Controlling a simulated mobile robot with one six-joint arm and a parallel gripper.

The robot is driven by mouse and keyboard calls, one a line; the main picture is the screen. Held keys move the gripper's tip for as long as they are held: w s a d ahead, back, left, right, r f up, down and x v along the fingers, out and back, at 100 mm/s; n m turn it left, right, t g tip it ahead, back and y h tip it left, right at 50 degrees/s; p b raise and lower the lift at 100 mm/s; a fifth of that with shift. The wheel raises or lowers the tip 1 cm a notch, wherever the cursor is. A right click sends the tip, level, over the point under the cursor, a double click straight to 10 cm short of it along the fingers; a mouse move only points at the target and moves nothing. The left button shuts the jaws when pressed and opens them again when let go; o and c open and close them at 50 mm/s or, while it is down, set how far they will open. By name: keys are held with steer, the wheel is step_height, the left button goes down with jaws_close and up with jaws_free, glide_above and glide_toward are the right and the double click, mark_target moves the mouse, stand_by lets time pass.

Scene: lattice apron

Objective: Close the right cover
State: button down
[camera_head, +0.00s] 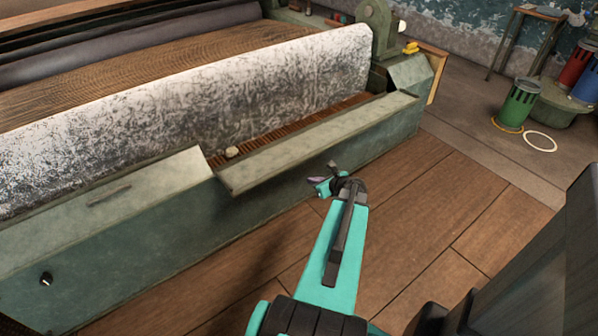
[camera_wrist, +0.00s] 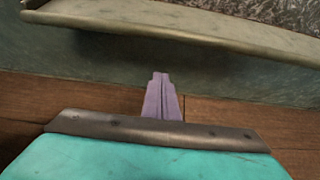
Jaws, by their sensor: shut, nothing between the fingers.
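The right cover (camera_head: 310,143) is a long grey-green panel on the front of the machine. It is swung outward, and a slatted trough (camera_head: 270,138) shows behind it with a small pale lump (camera_head: 232,152) at its left end. In the wrist view the cover (camera_wrist: 190,27) crosses the top as a pale band. My gripper (camera_head: 316,181) is shut and empty, just in front of and below the cover's outer edge. Its purple fingers (camera_wrist: 161,98) point toward the machine's front face, apart from the cover's edge as far as I can tell.
The left cover (camera_head: 120,185) lies flat with a dark handle. A speckled pale sheet (camera_head: 200,110) rises behind both covers. Wooden floor (camera_head: 430,215) is clear to the right. A green bin (camera_head: 518,103), rings and a stool (camera_head: 530,25) stand at the back right.

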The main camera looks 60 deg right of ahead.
steer(key=shift+w+f, duration=0.15)
steer(key=w+d+f+p, duration=0.1)
steer(key=w+d, duration=0.2)
steer(key=w, duration=0.5)
steer(key=shift+w+f, duration=0.2)
steer(key=shift+w, duration=0.1)
stand_by(0.8)
steer(key=shift+r+p, duration=0.3)
steer(key=shift+p, duration=0.35)
steer(key=shift+r+g+p, duration=0.1)
steer(key=shift+g+p, duration=0.2)
steer(key=shift+p, duration=0.15)
steer(key=shift+w+r+y+p, duration=0.15)
steer(key=shift+r+y+p, duration=0.2)
steer(key=shift+p, duration=0.25)
